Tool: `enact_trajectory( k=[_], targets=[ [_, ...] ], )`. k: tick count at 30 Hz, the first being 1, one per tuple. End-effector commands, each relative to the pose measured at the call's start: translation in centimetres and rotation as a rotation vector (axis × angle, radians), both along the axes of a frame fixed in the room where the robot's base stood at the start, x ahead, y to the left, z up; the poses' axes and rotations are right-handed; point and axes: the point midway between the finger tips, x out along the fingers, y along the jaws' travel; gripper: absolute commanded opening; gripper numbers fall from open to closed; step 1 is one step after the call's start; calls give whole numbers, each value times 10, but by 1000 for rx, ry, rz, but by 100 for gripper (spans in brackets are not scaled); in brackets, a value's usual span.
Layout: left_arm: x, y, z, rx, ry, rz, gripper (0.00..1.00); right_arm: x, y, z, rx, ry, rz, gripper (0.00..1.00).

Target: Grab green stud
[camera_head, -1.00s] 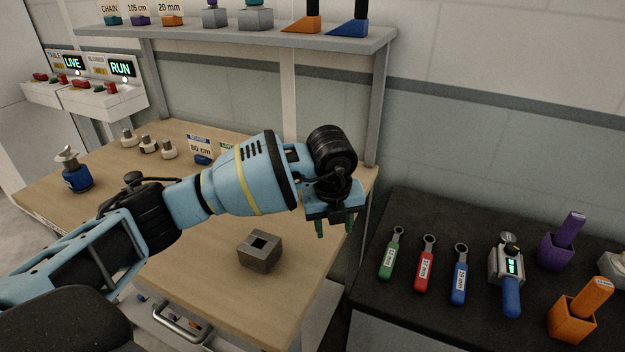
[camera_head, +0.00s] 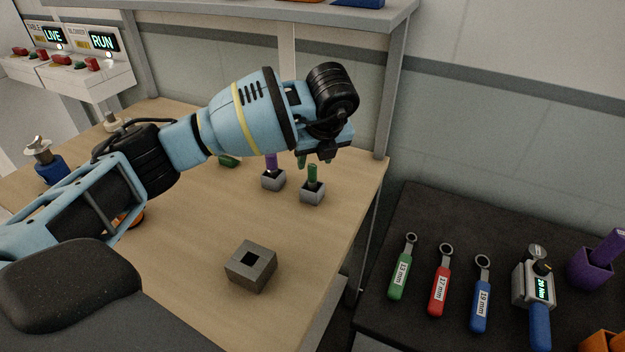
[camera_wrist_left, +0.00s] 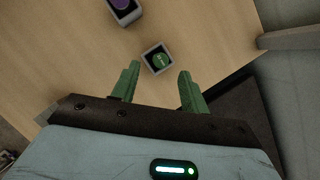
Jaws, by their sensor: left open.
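The green stud (camera_head: 313,175) stands upright in a small grey holder (camera_head: 312,196) near the back right of the wooden table. In the left wrist view the green stud (camera_wrist_left: 160,61) shows end-on in its square holder. My left gripper (camera_head: 314,161) is open and empty, above and close to the stud. In the left wrist view its two green fingers (camera_wrist_left: 159,71) are spread, and the stud appears between and slightly beyond their tips. I cannot tell the exact height gap. My right gripper is not in view.
A purple stud (camera_head: 271,162) in its own holder stands just left of the green one. A grey block with a square hole (camera_head: 251,267) sits nearer on the table. A dark bench (camera_head: 375,290) with wrenches lies to the right. A shelf (camera_head: 250,21) spans the back.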

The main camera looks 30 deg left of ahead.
Motion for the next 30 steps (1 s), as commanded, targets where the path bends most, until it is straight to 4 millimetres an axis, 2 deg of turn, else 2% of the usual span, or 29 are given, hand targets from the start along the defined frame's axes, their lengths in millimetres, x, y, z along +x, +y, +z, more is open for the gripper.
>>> enact_trajectory(
  k=[3, 10, 19, 29, 30],
  targets=[
    [3, 4, -12, 0, 3, 1, 45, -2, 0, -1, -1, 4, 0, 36],
    [5, 7, -19, 0, 3, 1, 45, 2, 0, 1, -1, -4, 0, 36],
    [17, 20, -54, 1, 2, 0, 45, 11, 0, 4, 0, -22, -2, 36],
    [19, 21, -59, 0, 0, -1, 45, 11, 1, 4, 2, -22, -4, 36],
    [19, 21, -59, 0, 0, -1, 40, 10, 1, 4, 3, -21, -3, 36]
  ],
)
